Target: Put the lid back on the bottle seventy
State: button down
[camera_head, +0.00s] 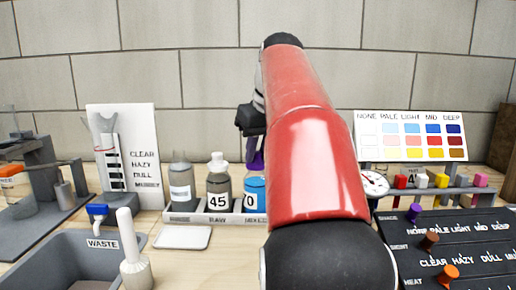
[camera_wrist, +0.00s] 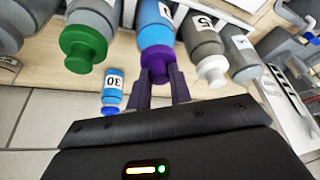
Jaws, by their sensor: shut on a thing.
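The blue bottle (camera_head: 255,193) stands in the labelled white rack, partly hidden behind my arm; only a "0" of its number shows. In the wrist view the blue bottle (camera_wrist: 153,24) has the purple lid (camera_wrist: 158,62) at its mouth end. My gripper (camera_wrist: 161,88) is shut on the purple lid, with a finger on each side. In the head view my gripper (camera_head: 254,150) is above the blue bottle, mostly hidden by my red arm. I cannot tell whether the lid is fully seated.
Bottle 45 (camera_head: 218,190) with a white cap stands close left of the blue bottle. A green-capped bottle (camera_wrist: 85,48) and a small bottle marked 30 (camera_wrist: 112,88) are nearby. A grey waste basin (camera_head: 75,250) is front left; a dark control panel (camera_head: 450,245) is right.

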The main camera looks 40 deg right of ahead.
dwell(0.9)
jog(key=c, duration=0.7)
grip_release()
jog(key=shift+r, duration=0.1)
jog(key=shift+r+p, duration=1.05)
jog(key=shift+r, duration=2.35)
jog(key=shift+c, duration=0.3)
